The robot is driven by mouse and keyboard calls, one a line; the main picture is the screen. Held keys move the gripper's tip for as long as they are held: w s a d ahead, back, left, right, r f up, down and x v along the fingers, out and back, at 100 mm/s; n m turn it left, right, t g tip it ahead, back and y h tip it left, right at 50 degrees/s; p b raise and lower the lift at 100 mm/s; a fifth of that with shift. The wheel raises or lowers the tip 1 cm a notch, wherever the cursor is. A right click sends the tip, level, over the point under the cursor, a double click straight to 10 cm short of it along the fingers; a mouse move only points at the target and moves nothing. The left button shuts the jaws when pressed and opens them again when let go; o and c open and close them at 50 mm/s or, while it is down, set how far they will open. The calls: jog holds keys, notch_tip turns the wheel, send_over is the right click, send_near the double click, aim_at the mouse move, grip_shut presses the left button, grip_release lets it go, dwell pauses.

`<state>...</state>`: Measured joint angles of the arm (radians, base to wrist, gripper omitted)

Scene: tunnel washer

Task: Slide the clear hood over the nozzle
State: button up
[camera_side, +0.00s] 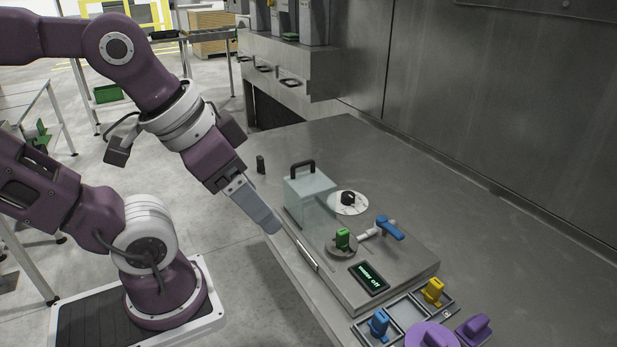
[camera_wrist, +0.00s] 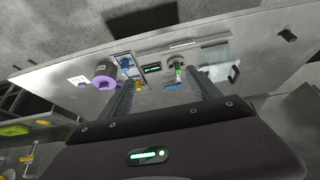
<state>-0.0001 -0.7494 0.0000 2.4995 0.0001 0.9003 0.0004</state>
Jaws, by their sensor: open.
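The clear hood (camera_side: 310,194), a see-through box with a black handle, stands at the left end of the grey raised base. It also shows in the wrist view (camera_wrist: 214,54), right of the fingers. A short white pipe (camera_side: 367,235) with a blue lever (camera_side: 389,229) lies beside a round plate carrying a green piece (camera_side: 342,239); the pipe may be the nozzle, but I cannot tell for sure. The hood stands apart from the pipe. My gripper (camera_side: 268,219) is open and empty, left of the hood in the side view. Its spread fingers show in the wrist view (camera_wrist: 160,85).
A white disc with a black knob (camera_side: 348,199) sits just right of the hood. A display (camera_side: 370,276) reads "water off". A divided tray (camera_side: 405,313) with blue and yellow pieces and a purple cylinder (camera_side: 430,337) are at the front. The steel table's back is clear.

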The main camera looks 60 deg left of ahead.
jog(key=shift+g+y, duration=0.3)
jog(key=shift+g, duration=0.2)
jog(key=w+a, duration=0.1)
jog(key=w+r, duration=0.1)
jog(key=w, duration=0.1)
jog(key=w+a+r, duration=0.1)
jog(key=shift+w+a, duration=0.3)
jog(key=shift+w, duration=0.05)
jog(key=c, duration=0.7)
jog(key=w+a, duration=0.2)
jog(key=w, duration=0.1)
jog(key=w+a+g, duration=0.1)
jog(key=w+a, duration=0.2)
jog(key=w+a+g+y, duration=0.1)
jog(key=w+a, duration=0.2)
jog(key=shift+r, duration=0.2)
jog(key=shift+c, duration=0.2)
jog(key=g, duration=0.3)
send_near(304, 163)
jog(key=shift+y, duration=0.3)
jog(key=f, duration=0.4)
jog(key=a+f, duration=0.1)
jog(key=f, duration=0.2)
jog(key=shift+s+a, duration=0.1)
jog(key=shift+s, duration=0.1)
jog(key=shift+f, duration=0.3)
jog(key=shift+c, duration=0.4)
grip_shut()
